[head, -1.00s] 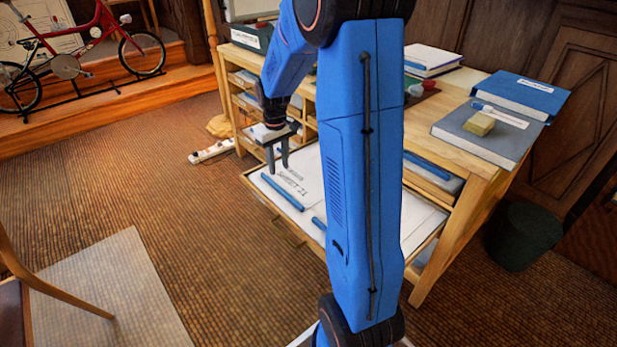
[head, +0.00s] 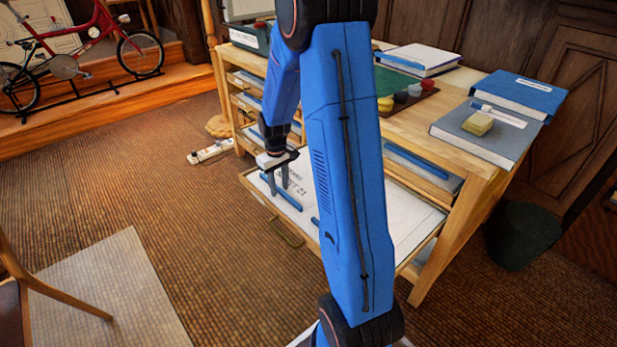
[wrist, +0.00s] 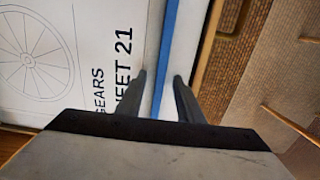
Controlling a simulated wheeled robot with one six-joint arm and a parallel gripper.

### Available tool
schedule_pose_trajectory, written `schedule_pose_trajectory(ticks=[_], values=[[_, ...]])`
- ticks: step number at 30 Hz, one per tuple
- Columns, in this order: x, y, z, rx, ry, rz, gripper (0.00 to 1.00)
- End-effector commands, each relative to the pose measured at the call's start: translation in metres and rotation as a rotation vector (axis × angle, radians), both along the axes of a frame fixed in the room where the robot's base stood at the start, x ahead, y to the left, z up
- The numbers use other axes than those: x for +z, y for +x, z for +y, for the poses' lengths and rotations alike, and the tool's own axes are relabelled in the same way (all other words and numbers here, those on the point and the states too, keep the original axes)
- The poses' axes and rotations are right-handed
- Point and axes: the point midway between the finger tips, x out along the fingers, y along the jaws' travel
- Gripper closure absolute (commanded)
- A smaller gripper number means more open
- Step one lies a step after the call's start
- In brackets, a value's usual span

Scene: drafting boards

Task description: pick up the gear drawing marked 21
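The gear drawing (wrist: 75,60), a white sheet with a wheel-like line drawing and lettering ending in "GEARS" and "21", lies flat in the pulled-out drawer (head: 262,199). In the head view the sheet (head: 300,178) is partly hidden by my arm. A blue strip (wrist: 169,40) runs along its edge near the drawer front; it also shows in the head view (head: 291,201). My gripper (wrist: 160,78) is open, pointing down, with one finger on each side of the strip. In the head view my gripper (head: 277,189) is low over the strip; I cannot tell whether it touches.
The wooden cabinet (head: 450,125) carries books, a blue binder (head: 520,95) and a yellow block (head: 478,124). A bin (head: 522,235) stands at right, a chair (head: 50,285) at left.

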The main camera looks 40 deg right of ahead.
Motion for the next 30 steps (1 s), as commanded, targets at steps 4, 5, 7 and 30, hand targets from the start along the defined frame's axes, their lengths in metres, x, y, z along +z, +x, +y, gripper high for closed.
schedule_pose_trajectory(ticks=[4,5,7,30], values=[[0.0,0.0,0.0,0.0,0.0,-0.001,0.66],[0.0,0.0,0.0,0.0,0.0,-0.001,0.69],[0.0,0.0,0.0,0.0,0.0,-0.001,0.86],[0.03,0.01,0.007,0.002,-0.001,-0.003,1.0]])
